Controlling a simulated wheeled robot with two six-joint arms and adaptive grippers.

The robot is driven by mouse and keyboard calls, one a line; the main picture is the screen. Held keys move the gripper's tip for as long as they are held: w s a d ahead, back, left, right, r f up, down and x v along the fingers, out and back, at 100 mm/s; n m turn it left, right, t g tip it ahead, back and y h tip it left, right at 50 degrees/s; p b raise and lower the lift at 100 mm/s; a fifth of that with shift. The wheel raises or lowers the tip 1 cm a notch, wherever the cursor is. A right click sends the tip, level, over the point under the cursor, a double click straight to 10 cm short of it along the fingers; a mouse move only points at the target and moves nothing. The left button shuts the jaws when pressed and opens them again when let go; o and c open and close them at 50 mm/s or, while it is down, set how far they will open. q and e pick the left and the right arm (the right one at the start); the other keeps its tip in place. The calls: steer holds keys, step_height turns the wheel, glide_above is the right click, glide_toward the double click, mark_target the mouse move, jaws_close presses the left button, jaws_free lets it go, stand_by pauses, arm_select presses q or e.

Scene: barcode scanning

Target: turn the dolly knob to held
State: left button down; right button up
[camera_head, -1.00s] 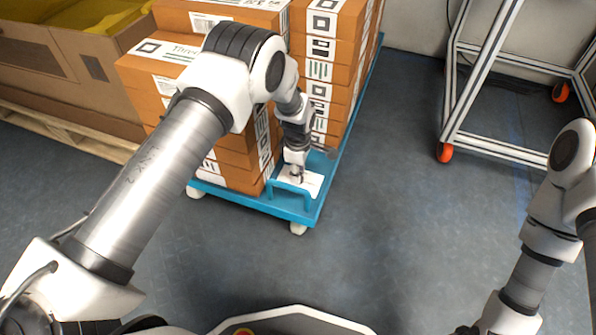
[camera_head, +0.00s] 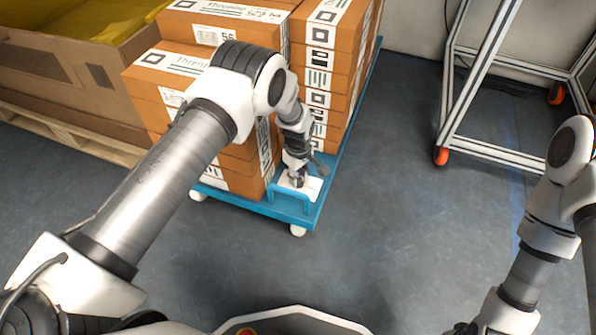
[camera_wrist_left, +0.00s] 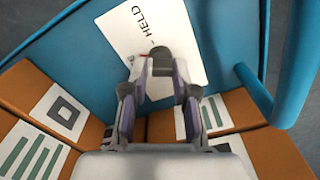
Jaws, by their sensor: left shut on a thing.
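The dolly (camera_head: 318,208) is a blue platform at the centre of the head view, with a blue handle bar at its near end. A white plate (camera_head: 314,186) on it also shows in the left wrist view (camera_wrist_left: 185,35), with the word HELD readable. A small dark knob (camera_wrist_left: 160,56) sits on this plate. My left gripper (camera_head: 298,182) reaches down to it, and in the left wrist view its fingers (camera_wrist_left: 161,72) are shut on the knob from both sides. The fingers hide part of the knob and plate. My right gripper is out of view; only its arm shows.
Stacked orange-brown boxes (camera_head: 335,45) stand on the dolly right behind my left wrist. The blue handle bar (camera_wrist_left: 298,65) rises close beside the gripper. A large carton (camera_head: 60,70) is at left, a metal frame (camera_head: 475,90) at right. Floor between is clear.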

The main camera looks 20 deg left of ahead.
arm_select(q)
steer(key=m+p, duration=0.1)
steer(key=m, duration=0.1)
steer(key=shift+r+m, duration=0.1)
steer(key=shift+m, duration=0.3)
steer(key=m+p, duration=0.1)
steer(key=m, duration=0.2)
steer(key=shift+w+m, duration=0.1)
steer(key=shift+m, duration=0.2)
steer(key=m+p, duration=0.1)
steer(key=m, duration=0.5)
steer(key=shift+d, duration=0.15)
steer(key=c, duration=0.9)
jaws_free()
